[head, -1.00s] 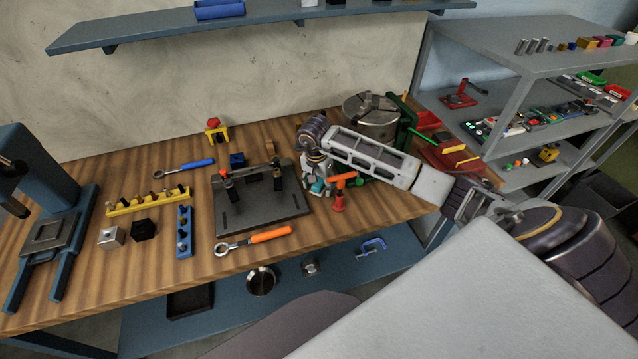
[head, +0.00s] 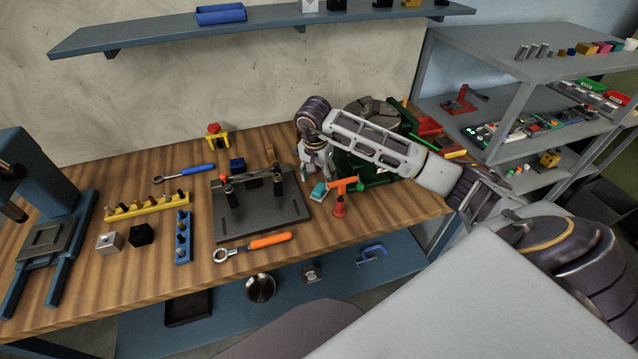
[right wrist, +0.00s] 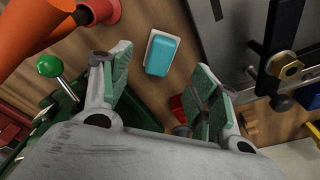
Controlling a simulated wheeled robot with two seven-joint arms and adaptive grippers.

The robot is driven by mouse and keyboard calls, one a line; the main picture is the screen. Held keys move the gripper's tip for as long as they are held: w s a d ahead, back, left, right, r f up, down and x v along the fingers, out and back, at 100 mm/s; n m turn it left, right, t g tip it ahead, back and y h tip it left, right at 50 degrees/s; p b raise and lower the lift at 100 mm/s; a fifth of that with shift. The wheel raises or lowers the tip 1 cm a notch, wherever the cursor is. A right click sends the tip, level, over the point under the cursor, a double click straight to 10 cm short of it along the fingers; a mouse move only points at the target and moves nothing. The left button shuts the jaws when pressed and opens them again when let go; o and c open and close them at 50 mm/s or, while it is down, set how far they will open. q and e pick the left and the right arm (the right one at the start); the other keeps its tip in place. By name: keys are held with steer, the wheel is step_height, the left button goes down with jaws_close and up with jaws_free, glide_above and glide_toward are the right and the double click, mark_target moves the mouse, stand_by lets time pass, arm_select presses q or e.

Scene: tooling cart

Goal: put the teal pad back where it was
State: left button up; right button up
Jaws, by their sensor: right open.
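The teal pad (head: 319,191) lies on the wooden bench between the dark fixture plate and the orange-and-red stand. In the right wrist view the teal pad (right wrist: 164,56) has a pale base and sits beyond the fingertips, roughly centred between them. My right gripper (head: 314,168) is just above and behind the pad in the head view. In the right wrist view the right gripper (right wrist: 162,75) has its green-lined fingers spread, with nothing between them. My left gripper is not in view.
The dark fixture plate (head: 262,212) with upright clamps stands left of the pad. The orange-and-red stand (head: 341,190) is close on its right. A green-based machine (head: 362,170) stands behind, partly hidden by my right arm. Bare bench (head: 385,215) shows to the right.

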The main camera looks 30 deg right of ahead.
mark_target(318, 191)
steer(key=shift+s+a+r+b, duration=0.1)
steer(key=shift+a+r+b, duration=0.1)
steer(key=shift+r, duration=1.2)
steer(key=shift+s+a+r+b, duration=0.1)
steer(key=shift+r+b, duration=0.05)
steer(key=shift+r, duration=1.25)
